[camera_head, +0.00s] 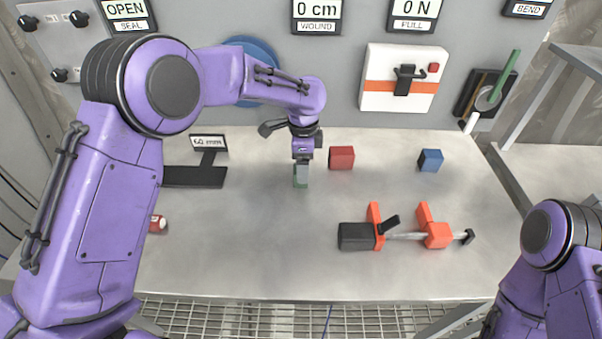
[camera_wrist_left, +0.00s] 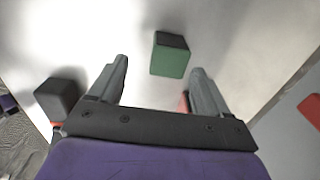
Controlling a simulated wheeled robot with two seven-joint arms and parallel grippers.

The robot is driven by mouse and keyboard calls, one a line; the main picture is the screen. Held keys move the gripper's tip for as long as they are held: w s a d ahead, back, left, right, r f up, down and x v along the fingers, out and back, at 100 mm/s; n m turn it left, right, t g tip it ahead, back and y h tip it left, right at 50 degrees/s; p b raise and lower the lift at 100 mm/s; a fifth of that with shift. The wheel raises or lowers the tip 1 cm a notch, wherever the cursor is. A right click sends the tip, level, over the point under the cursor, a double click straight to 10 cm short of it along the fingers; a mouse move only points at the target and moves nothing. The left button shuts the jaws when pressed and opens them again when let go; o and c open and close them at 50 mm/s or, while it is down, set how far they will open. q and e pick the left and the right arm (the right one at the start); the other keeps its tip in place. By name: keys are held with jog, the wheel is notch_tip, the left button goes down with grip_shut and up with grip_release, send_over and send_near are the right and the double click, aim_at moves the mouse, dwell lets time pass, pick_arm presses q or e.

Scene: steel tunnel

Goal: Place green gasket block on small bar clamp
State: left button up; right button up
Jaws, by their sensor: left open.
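The green gasket block (camera_head: 300,182) stands on the grey table, mostly hidden beneath my left gripper (camera_head: 301,168) in the head view. In the left wrist view the green block (camera_wrist_left: 170,58) lies ahead, in the gap between the two spread grey fingers of my left gripper (camera_wrist_left: 160,66). The gripper is open and empty; I cannot tell its exact height over the block. The small bar clamp (camera_head: 436,234) lies to the right and nearer the front, with orange jaws, a metal bar and a dark block at its left end. My right gripper is out of view.
A red block (camera_head: 342,158) sits close to the right of my left gripper. A blue block (camera_head: 430,160) is farther right. A black stand with a label (camera_head: 196,177) and a red can-like object (camera_head: 157,224) are on the left. The front middle is clear.

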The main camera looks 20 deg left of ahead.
pick_arm(q)
jog(key=f, duration=0.1)
jog(key=w+f, duration=0.1)
jog(key=f, duration=0.1)
jog(key=f+p, duration=0.1)
jog(key=f, duration=0.1)
jog(key=shift+w+a+f, duration=0.15)
jog(key=shift+w, duration=0.1)
jog(key=shift+s+f, duration=0.1)
jog(key=shift+s, duration=0.25)
jog(key=shift+w, duration=0.1)
jog(key=c, duration=1.2)
